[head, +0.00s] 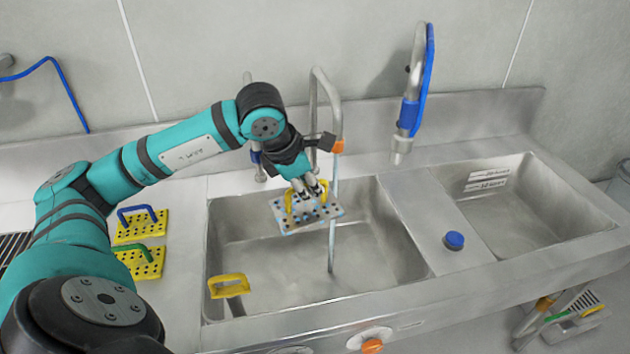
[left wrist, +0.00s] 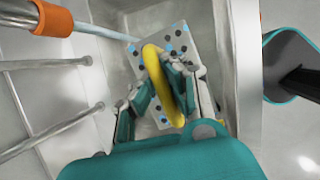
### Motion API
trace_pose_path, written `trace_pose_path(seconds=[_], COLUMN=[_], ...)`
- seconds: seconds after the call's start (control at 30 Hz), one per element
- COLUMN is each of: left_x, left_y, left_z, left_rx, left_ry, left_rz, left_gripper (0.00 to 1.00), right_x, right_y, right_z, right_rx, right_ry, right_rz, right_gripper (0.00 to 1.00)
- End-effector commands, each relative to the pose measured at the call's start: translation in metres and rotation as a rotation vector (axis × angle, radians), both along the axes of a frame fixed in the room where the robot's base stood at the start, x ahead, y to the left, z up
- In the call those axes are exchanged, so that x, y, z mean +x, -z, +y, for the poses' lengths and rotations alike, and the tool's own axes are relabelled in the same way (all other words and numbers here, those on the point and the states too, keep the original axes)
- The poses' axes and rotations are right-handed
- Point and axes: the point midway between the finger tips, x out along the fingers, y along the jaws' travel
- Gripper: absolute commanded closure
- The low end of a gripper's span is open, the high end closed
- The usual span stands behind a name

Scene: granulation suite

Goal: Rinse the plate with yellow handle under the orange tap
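A pale grey plate (head: 290,219) with dark holes and blue spots is held by its yellow handle (left wrist: 164,88) over the left sink basin. My left gripper (head: 308,190) is shut on that handle, its fingers on either side. The plate also shows in the left wrist view (left wrist: 178,42). The orange tap (head: 338,147) has an orange collar at its outlet. A thin pale-blue water stream (head: 332,250) runs down from it by the plate's right part; I cannot tell how much water strikes the plate. My right gripper is not in view.
Another yellow handle (head: 229,285) is at the left basin's front left. Yellow perforated plates with a blue handle (head: 138,213) and a green handle (head: 140,252) lie on the left counter. A blue-hosed tap (head: 408,115) stands right of the basin. The right basin (head: 520,215) looks empty.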

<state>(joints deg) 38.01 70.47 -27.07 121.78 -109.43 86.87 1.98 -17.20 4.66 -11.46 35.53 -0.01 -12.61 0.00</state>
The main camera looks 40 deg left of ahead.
Motion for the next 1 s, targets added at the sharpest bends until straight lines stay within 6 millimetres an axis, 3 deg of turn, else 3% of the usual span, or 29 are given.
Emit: trace_pose_path(seconds=[0.5,1.0], left_x=[-0.001,-0.037], left_y=[-0.003,-0.033], left_z=[0.0,-0.01], left_rx=[0.0,0.003], left_ry=[0.0,0.001], left_rz=[-0.004,-0.004], left_gripper=[1.0,1.0], right_x=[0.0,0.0], right_y=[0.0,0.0], right_z=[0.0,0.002], right_rx=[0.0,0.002], right_ry=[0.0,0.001], right_rz=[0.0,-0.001], right_gripper=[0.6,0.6])
